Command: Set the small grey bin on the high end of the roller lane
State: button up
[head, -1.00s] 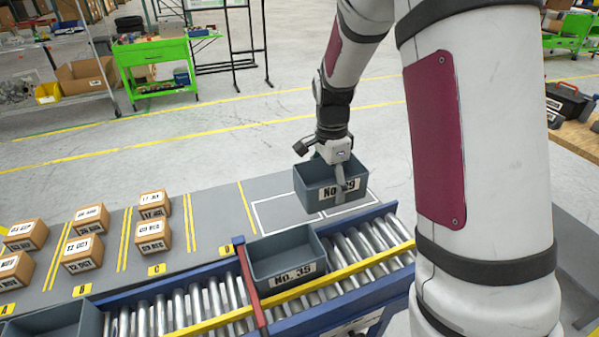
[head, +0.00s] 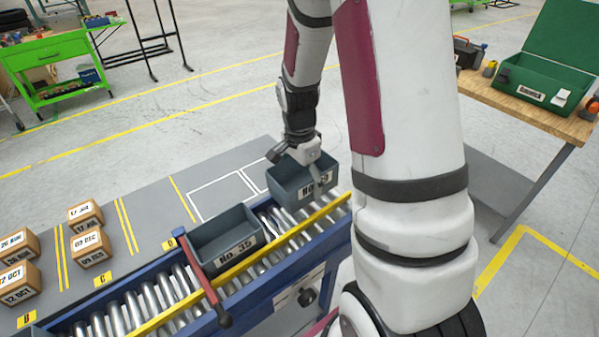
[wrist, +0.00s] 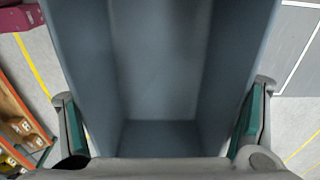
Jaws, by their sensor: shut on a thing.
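The small grey bin (head: 288,191), its number label partly covered by a finger, is held by my gripper (head: 318,174) over the right end of the roller lane (head: 292,226). It looks upright, and I cannot tell whether its base touches the rollers. In the wrist view the empty inside of the bin (wrist: 160,60) fills the middle. The green-padded fingers are shut on it from both sides. A second grey bin, marked No. 35 (head: 225,240), sits on the lane to the left, beside the red bar (head: 200,272).
A yellow rail (head: 240,268) runs along the lane's near side. The grey bench (head: 150,205) behind holds several cartons (head: 90,248) at left and clear white-outlined areas. A wooden table (head: 525,112) with a green case (head: 548,75) stands at right.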

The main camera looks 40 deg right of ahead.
jog(key=shift+d+f+b, duration=0.15)
jog(key=shift+f+b, duration=0.8)
jog(key=shift+f, duration=1.45)
jog(key=o, duration=1.1)
jog(key=shift+c, duration=0.2)
jog(key=shift+r, duration=0.1)
jog(key=shift+r+p, duration=1.1)
jog(key=shift+r, duration=1.1)
